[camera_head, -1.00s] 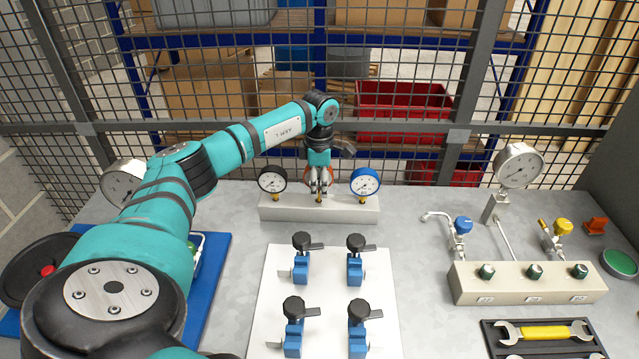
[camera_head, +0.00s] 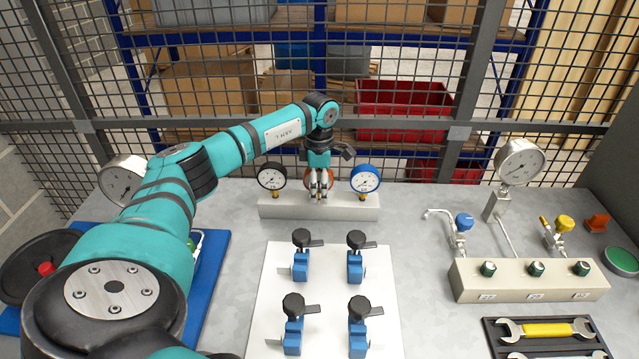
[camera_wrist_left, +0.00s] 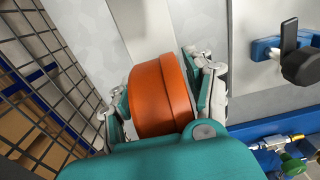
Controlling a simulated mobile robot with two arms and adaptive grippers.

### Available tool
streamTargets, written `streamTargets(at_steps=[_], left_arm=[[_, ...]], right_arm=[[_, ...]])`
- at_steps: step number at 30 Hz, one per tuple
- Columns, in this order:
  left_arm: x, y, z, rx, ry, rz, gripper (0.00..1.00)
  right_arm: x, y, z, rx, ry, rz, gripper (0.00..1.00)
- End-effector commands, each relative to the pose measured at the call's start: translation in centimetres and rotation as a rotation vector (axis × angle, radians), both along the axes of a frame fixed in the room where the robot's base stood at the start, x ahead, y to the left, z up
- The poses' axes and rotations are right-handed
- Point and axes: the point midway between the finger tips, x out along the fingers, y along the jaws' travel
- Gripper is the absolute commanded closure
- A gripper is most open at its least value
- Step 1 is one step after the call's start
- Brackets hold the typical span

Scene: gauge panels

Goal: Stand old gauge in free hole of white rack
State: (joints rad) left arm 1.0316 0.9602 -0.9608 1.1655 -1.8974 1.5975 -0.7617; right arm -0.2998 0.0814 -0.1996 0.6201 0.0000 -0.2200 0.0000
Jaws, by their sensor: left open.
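The white rack (camera_head: 290,209) stands at the back of the bench. A black-rimmed gauge (camera_head: 272,177) stands upright at its left end and a blue-rimmed gauge (camera_head: 365,179) at its right end. The orange-cased gauge (camera_wrist_left: 160,95), which I take as the old gauge, is at the rack's middle place. My left gripper (camera_head: 319,186) points down over it, open, with a finger on each side of the case. The fingers hide much of the gauge in the head view, and I cannot see how its stem sits in the hole. My right gripper is not in view.
A white plate (camera_head: 325,281) with several blue clamps with black knobs lies in front of the rack. At right are a valve block (camera_head: 528,281), a tall gauge (camera_head: 519,161) and a wrench tray (camera_head: 502,345). A mesh fence stands behind the bench.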

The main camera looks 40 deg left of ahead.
Motion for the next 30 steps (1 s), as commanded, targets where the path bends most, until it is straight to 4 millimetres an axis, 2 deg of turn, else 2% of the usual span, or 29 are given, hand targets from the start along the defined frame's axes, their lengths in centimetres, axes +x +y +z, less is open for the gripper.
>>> streamTargets(at_steps=[4,7,21,25,30], left_arm=[[0.0,0.0,0.1,0.0,0.0,0.0,0.46],[0.1,0.0,1.0,0.001,-0.002,0.0,0.46],[0.2,0.0,10.1,0.0,-0.004,0.0,0.46],[0.2,0.1,11.4,-0.001,-0.002,0.0,0.46],[0.1,0.1,12.0,0.0,0.0,0.0,0.46]], right_arm=[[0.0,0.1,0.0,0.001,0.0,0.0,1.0],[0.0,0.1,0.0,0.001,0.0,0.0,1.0],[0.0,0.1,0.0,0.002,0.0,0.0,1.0],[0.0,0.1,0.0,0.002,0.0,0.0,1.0],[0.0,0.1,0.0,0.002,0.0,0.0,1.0]])
